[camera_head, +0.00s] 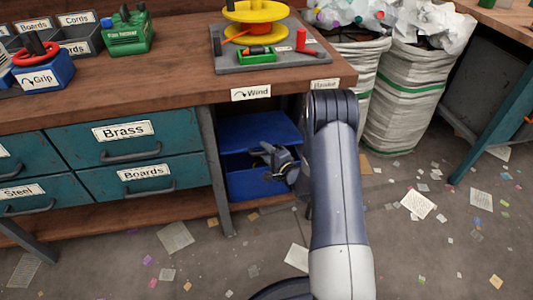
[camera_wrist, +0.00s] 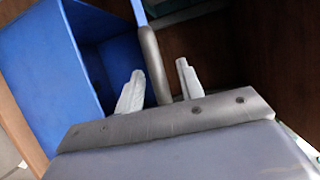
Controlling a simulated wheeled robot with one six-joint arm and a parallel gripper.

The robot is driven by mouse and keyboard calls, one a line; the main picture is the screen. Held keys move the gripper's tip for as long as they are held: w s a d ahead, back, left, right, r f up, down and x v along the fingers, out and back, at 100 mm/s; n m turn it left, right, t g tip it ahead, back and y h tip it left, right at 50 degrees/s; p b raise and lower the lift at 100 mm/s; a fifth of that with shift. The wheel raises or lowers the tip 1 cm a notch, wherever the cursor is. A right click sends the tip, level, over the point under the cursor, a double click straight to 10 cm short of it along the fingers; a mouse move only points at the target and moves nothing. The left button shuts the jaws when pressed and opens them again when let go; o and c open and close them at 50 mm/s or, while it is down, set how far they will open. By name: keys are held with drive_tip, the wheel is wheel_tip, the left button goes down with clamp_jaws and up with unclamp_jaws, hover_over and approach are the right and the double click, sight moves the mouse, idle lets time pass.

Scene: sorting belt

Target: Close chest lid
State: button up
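The blue chest (camera_head: 252,184) stands on the low shelf under the workbench. Its blue lid (camera_head: 258,128) is raised. My gripper (camera_head: 281,160) is at the chest's right side, in front of the opening. In the wrist view the chest (camera_wrist: 35,75) fills the left, with its inside partly visible. A grey bar (camera_wrist: 153,62) joined to a thin blue edge, apparently the lid's, runs between the fingers of my gripper (camera_wrist: 160,70). The fingers are apart, with gaps showing on both sides of the bar. Whether either finger touches it is hard to tell.
The workbench top (camera_head: 170,75) overhangs the chest. Teal drawers (camera_head: 125,150) and a metal leg (camera_head: 215,170) stand to the left. White sacks (camera_head: 405,100) stand to the right. The floor in front holds scattered paper scraps.

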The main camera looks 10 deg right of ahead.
drive_tip(key=shift+c, duration=0.6)
clamp_jaws()
